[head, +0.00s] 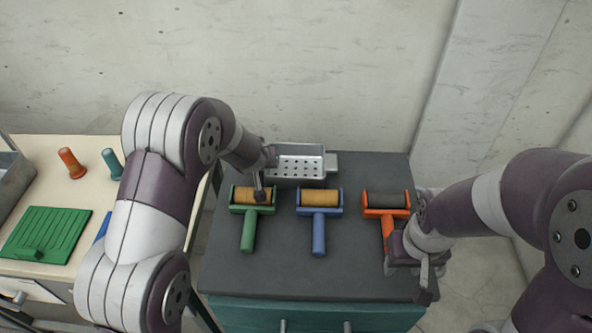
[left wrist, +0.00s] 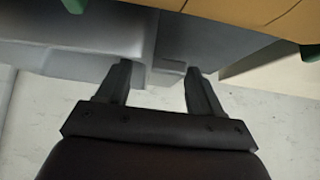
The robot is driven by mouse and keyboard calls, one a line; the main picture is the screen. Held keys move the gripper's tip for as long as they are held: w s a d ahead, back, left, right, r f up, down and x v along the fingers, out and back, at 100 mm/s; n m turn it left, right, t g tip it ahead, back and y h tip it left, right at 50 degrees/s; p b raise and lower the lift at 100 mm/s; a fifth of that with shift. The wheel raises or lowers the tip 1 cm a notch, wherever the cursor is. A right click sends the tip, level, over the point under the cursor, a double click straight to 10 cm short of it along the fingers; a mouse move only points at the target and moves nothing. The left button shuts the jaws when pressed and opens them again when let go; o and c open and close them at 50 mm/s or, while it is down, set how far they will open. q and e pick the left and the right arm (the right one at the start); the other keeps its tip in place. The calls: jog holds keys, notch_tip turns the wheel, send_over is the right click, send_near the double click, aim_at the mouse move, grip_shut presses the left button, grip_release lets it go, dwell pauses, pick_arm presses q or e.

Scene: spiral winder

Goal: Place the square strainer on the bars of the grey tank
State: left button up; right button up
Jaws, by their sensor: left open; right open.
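The square strainer (head: 298,150) is a pale metal pan with a perforated floor, at the back of the dark grey table. A tab sticks out at its right end; its left end is partly hidden by my left arm. My left gripper (head: 262,188) is open at the strainer's left end, by the yellow roller. In the left wrist view its fingers (left wrist: 153,75) stand apart, with pale grey metal, apparently the strainer (left wrist: 90,65), beside and between them. My right gripper (head: 427,283) is open and empty at the table's right edge. A grey tank (head: 12,183) shows partly at the far left; its bars are out of view.
Three rollers lie in front of the strainer: green-framed (head: 247,232), blue-framed (head: 319,232) and orange-framed (head: 386,224). The cream table (head: 90,145) at left holds an orange peg (head: 71,163), a teal peg (head: 112,163) and a green ribbed board (head: 48,232).

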pick_arm(q)
jog(key=shift+w+f, duration=0.15)
jog(key=shift+a, duration=0.1)
jog(key=shift+c, duration=0.7)
grip_shut()
